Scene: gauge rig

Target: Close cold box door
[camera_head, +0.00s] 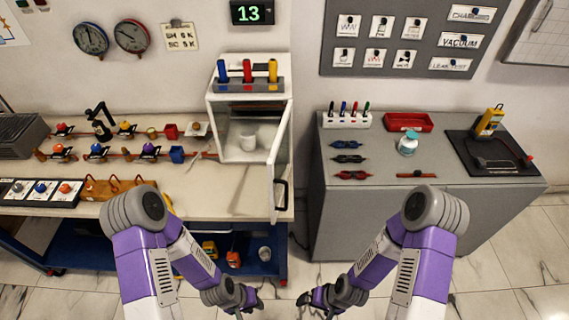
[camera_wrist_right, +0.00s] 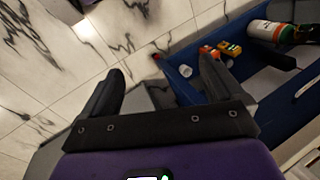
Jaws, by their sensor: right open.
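The cold box (camera_head: 222,133) is a white cabinet on the left bench, with its front open and a white cup (camera_head: 248,138) inside. Its door (camera_head: 279,160) stands swung out toward me at the box's right side, with a dark handle (camera_head: 282,194) on it. My left gripper (camera_head: 256,301) is low in front of the bench, apart from the door; I cannot tell its jaw opening. My right gripper (camera_head: 303,299) is also low, to the right of the left one and apart from the door. In the right wrist view its fingers (camera_wrist_right: 160,85) are spread, with nothing between them.
Red, blue and yellow cylinders (camera_head: 247,71) stand on top of the cold box. A blue lower shelf (camera_head: 185,245) under the bench holds several items. A grey cabinet (camera_head: 400,195) stands to the right, with a narrow floor gap beside the bench.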

